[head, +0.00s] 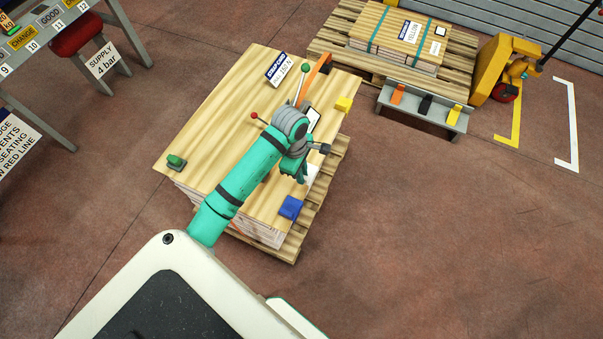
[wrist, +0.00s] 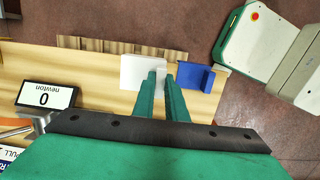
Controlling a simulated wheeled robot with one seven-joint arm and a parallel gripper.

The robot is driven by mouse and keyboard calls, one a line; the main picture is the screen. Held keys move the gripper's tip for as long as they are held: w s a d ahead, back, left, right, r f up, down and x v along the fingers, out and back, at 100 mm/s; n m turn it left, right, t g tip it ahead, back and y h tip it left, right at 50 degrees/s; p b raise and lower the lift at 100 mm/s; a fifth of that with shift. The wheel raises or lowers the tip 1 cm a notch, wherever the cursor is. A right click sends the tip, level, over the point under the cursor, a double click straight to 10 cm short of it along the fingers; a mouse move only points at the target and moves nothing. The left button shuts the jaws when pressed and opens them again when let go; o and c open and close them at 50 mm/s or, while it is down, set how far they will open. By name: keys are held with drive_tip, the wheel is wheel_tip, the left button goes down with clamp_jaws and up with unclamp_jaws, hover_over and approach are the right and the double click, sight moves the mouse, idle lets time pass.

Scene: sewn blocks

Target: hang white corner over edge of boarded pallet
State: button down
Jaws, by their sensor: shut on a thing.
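The boarded pallet (head: 225,110) carries a stack topped by a pale wooden board. The white corner (head: 314,173) is mostly hidden behind my gripper (head: 299,177) in the head view, at the board's right long side. In the wrist view the white corner (wrist: 136,73) lies at the board's edge, between and beside the fingertips of my gripper (wrist: 162,74), which is shut on it. Whether its flap hangs fully down over the edge cannot be told. A blue corner (head: 291,208) sits on the same edge close by; it also shows in the wrist view (wrist: 196,77).
A yellow corner (head: 343,105) and a green one (head: 175,161) sit at the board's edges. A display reading 0 newton (wrist: 45,96) stands near my gripper. A strapped pallet (head: 395,45), a rack of corners (head: 424,106) and a yellow pallet jack (head: 496,70) stand behind. The right floor is clear.

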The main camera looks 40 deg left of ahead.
drive_tip(key=shift+f, duration=3.1)
drive_tip(key=shift+f, duration=0.4)
drive_tip(key=c, duration=1.7)
unclamp_jaws()
drive_tip(key=r, duration=0.7)
drive_tip(key=a+r, duration=0.1)
drive_tip(key=r, duration=0.2)
drive_tip(key=shift+s+a+r, duration=0.1)
drive_tip(key=shift+s+r, duration=0.05)
drive_tip(key=shift+r, duration=0.2)
